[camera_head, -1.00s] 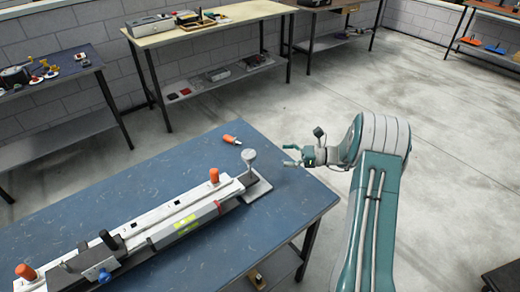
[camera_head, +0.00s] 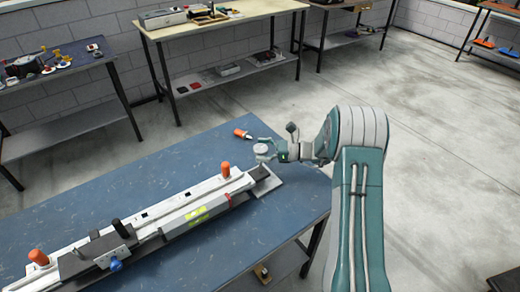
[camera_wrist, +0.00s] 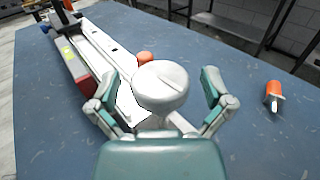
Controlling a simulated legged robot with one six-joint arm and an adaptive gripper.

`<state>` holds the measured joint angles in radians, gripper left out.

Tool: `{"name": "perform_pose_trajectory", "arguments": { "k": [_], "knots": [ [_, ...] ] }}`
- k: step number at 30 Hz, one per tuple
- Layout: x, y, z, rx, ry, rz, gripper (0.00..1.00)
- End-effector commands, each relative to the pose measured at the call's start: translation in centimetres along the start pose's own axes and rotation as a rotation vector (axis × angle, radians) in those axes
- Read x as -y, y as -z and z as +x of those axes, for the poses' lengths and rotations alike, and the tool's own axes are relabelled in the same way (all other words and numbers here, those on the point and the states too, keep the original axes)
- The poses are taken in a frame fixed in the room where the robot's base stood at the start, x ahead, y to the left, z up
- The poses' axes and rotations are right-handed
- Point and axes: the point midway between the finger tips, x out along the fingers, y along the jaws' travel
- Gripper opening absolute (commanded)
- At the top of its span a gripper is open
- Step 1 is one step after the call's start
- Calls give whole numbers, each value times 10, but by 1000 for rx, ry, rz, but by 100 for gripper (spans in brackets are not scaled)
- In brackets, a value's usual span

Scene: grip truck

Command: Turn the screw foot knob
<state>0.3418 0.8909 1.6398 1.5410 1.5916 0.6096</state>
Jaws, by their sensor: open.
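The screw foot knob (camera_head: 264,150) is a round pale grey disc standing on a plate at the right end of the long white and black fixture (camera_head: 215,213). My gripper (camera_head: 268,151) is at the knob, reaching in from the right. In the wrist view my gripper (camera_wrist: 163,92) is open, with one teal finger on each side of the knob. A gap shows between the knob and each finger. The stem under the knob is partly hidden.
The fixture's orange knob (camera_head: 225,169) stands left of the screw foot knob. An orange-handled tool (camera_head: 241,133) lies on the blue table (camera_head: 110,206) behind my gripper. A cream table (camera_head: 225,19) stands farther back.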

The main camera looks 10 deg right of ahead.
Motion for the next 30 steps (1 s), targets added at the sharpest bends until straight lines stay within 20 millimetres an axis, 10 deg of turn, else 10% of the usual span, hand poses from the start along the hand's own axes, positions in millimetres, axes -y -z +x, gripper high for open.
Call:
{"name": "perform_pose_trajectory", "arguments": {
  "k": [2,7,30],
  "knots": [
    [0,0,-1,0,1,0,91],
    [0,0,-1,1,1,0,19],
    [0,0,-1,-1,269,2,19]
  ]
}}
